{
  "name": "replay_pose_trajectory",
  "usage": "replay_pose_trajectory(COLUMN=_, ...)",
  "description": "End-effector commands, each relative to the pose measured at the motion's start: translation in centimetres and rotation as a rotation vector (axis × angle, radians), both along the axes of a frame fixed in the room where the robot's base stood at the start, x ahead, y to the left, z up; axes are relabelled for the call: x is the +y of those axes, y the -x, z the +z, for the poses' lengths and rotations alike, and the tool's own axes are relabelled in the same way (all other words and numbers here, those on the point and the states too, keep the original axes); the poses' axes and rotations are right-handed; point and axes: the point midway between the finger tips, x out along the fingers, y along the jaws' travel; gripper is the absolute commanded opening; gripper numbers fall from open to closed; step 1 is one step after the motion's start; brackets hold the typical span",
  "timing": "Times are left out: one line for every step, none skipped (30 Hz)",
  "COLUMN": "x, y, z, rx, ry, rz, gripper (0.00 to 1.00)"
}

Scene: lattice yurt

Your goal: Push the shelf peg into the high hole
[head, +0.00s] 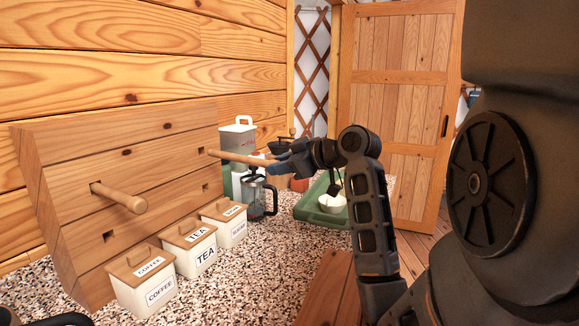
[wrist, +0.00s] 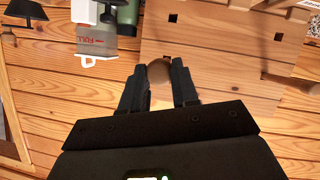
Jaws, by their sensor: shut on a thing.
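The slanted wooden peg board (head: 150,170) stands at left on the speckled counter. One peg (head: 125,199) sticks out of its upper left hole. My gripper (head: 278,164) is shut on a second wooden peg (head: 240,157), held roughly level. In the wrist view the held peg's round end (wrist: 160,71) sits between the fingers, with the board (wrist: 215,55) beyond.
Lidded coffee (head: 146,290), tea (head: 193,250) and a third canister (head: 225,225) stand before the board. A French press (head: 257,195) stands under the held peg. A green tray (head: 305,210) with a white bowl (head: 333,204) lies to the right.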

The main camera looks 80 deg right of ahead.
Motion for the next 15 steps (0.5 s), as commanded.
replay_pose_trajectory(x=-0.1, y=-0.4, z=0.0, rx=0.0, ry=0.0, rz=0.001, gripper=0.0)
replay_pose_trajectory(x=-0.2, y=-0.6, z=0.0, rx=0.0, ry=-0.001, rz=0.002, gripper=0.0)
replay_pose_trajectory(x=-0.3, y=-0.9, z=0.0, rx=0.0, ry=-0.001, rz=0.002, gripper=0.0)
replay_pose_trajectory(x=-0.3, y=-1.1, z=0.0, rx=0.0, ry=-0.002, rz=0.001, gripper=0.0)
replay_pose_trajectory(x=-0.4, y=-1.2, z=0.0, rx=0.0, ry=0.0, rz=0.001, gripper=0.0)
replay_pose_trajectory(x=-0.4, y=-1.4, z=0.0, rx=0.0, ry=0.0, rz=0.001, gripper=0.0)
replay_pose_trajectory(x=-0.5, y=-1.5, z=0.0, rx=0.0, ry=0.0, rz=0.0, gripper=0.0)
replay_pose_trajectory(x=-0.5, y=-1.6, z=0.0, rx=0.0, ry=0.0, rz=0.0, gripper=0.0)
replay_pose_trajectory(x=-0.5, y=-1.7, z=0.0, rx=0.0, ry=0.0, rz=0.0, gripper=0.0)
replay_pose_trajectory(x=-0.6, y=-1.8, z=0.0, rx=0.0, ry=0.0, rz=0.0, gripper=0.0)
replay_pose_trajectory(x=-0.6, y=-1.8, z=0.0, rx=0.0, ry=0.0, rz=0.0, gripper=0.0)
replay_pose_trajectory(x=-0.6, y=-1.9, z=0.0, rx=0.0, ry=0.0, rz=0.0, gripper=0.0)
replay_pose_trajectory(x=-0.6, y=-1.9, z=0.0, rx=0.0, ry=0.0, rz=0.0, gripper=0.0)
replay_pose_trajectory(x=-0.6, y=-1.9, z=0.0, rx=0.0, ry=0.0, rz=0.0, gripper=0.0)
replay_pose_trajectory(x=-0.6, y=-1.9, z=0.0, rx=0.0, ry=0.0, rz=0.0, gripper=0.0)
